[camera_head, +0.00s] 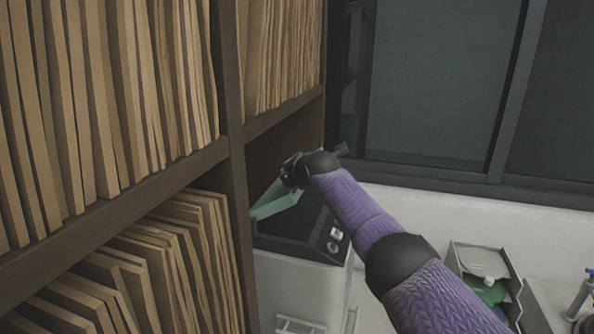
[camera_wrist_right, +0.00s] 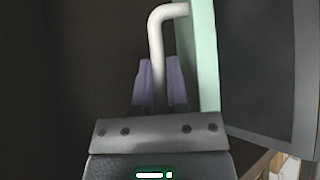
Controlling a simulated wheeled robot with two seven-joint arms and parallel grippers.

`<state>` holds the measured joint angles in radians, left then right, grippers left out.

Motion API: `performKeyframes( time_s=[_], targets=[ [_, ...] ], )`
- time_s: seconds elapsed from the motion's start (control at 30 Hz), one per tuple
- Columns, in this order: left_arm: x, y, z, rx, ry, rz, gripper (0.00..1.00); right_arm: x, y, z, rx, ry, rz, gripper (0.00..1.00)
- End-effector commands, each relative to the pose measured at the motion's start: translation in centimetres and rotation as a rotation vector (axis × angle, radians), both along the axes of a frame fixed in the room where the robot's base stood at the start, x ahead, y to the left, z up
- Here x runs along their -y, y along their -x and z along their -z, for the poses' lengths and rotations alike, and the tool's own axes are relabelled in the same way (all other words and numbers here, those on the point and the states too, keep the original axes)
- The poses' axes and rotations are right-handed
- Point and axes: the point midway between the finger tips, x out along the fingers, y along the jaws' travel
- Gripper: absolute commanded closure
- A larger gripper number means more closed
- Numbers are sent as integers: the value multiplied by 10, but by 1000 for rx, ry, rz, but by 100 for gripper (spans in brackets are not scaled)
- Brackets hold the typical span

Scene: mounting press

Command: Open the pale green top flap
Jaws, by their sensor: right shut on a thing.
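The pale green top flap (camera_head: 276,201) belongs to the mounting press (camera_head: 300,280), a light grey box with a dark top. The flap stands tilted up from the dark top, partly open; a shelf post hides its left end. My right gripper (camera_head: 292,170) is at the flap's raised upper end. In the right wrist view, the flap (camera_wrist_right: 203,50) runs along the right of the fingers. My right gripper (camera_wrist_right: 158,82) is shut on the flap's white bent handle (camera_wrist_right: 157,40), with a purple finger on either side. My left gripper is not in view.
A wooden shelf (camera_head: 232,130) packed with brown folders stands close on the left of the press. A dark-framed window (camera_head: 430,165) is behind. A grey tray (camera_head: 487,262) with a green item sits at the lower right on the light counter.

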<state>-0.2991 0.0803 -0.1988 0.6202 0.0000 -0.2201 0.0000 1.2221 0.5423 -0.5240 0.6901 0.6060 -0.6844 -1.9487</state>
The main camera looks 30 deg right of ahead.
Motion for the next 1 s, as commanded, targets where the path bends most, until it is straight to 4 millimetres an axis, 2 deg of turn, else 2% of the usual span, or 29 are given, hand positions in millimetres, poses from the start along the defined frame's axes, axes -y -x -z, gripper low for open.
performKeyframes(
  time_s=[0.37,0.93,0.97,1.0],
  targets=[
    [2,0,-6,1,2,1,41,-8,-9,-8,-75,64,0,100],
    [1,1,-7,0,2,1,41,-10,-11,-7,-91,76,-1,100],
    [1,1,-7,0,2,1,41,-10,-11,-7,-91,76,-1,79],
    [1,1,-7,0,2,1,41,-10,-11,-8,-91,75,-1,70]
  ],
)
